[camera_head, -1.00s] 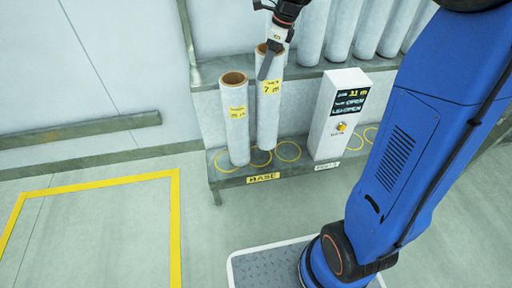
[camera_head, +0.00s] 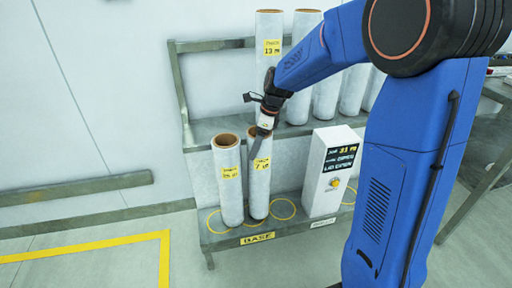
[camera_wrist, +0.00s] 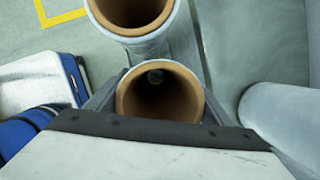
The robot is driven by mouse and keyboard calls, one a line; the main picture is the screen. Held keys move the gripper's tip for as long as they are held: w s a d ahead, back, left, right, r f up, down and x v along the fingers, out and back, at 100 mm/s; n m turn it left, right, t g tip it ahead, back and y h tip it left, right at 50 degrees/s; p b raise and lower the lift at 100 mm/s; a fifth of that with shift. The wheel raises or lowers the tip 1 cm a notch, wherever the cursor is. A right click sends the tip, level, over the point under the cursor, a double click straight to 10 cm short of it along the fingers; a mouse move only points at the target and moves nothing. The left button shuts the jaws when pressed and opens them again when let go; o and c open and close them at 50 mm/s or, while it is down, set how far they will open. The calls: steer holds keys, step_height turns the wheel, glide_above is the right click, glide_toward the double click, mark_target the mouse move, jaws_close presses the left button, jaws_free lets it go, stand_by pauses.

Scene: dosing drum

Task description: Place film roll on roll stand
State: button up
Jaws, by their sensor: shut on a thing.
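A white film roll with a brown core and a yellow label (camera_head: 258,180) stands upright on the lower shelf of the roll stand (camera_head: 219,240), whose front edge carries a "BASE" plate. My gripper (camera_head: 265,130) is at its top end, shut on its rim. In the wrist view the held film roll's open core (camera_wrist: 160,92) lies between the fingers. A second film roll (camera_head: 229,185) stands upright just left of it, and its core shows at the top of the wrist view (camera_wrist: 130,12). The held roll's foot is at a yellow ring; exact contact is hard to tell.
A white control box (camera_head: 328,172) with a dark display stands to the right on the lower shelf. An empty yellow ring (camera_head: 284,209) lies between it and the rolls. Several taller rolls (camera_head: 268,60) stand on the upper shelf behind.

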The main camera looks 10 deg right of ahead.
steer(key=shift+f, duration=0.7)
steer(key=o, duration=2.1)
steer(key=v, duration=1.2)
steer(key=s+d+r+n, duration=0.25)
steer(key=s+n, duration=0.25)
steer(key=s, duration=0.4)
steer(key=s+d+f+n+t+h, duration=0.1)
steer(key=s+n, duration=0.5)
steer(key=s, duration=0.2)
steer(key=s+d+f+n+t+h, duration=0.1)
steer(key=s+d+n, duration=0.1)
steer(key=s+n, duration=0.3)
steer(key=s+d+f+n+t+h, duration=0.1)
steer(key=s+f+n, duration=0.1)
steer(key=s+n, duration=0.4)
steer(key=shift+s+d+f+n+t, duration=0.1)
steer(key=shift+s+n+t, duration=0.05)
steer(key=shift+s, duration=1.25)
steer(key=shift+s+d+n+t, duration=0.1)
steer(key=shift+s+n+t, duration=0.05)
steer(key=shift+s, duration=1.3)
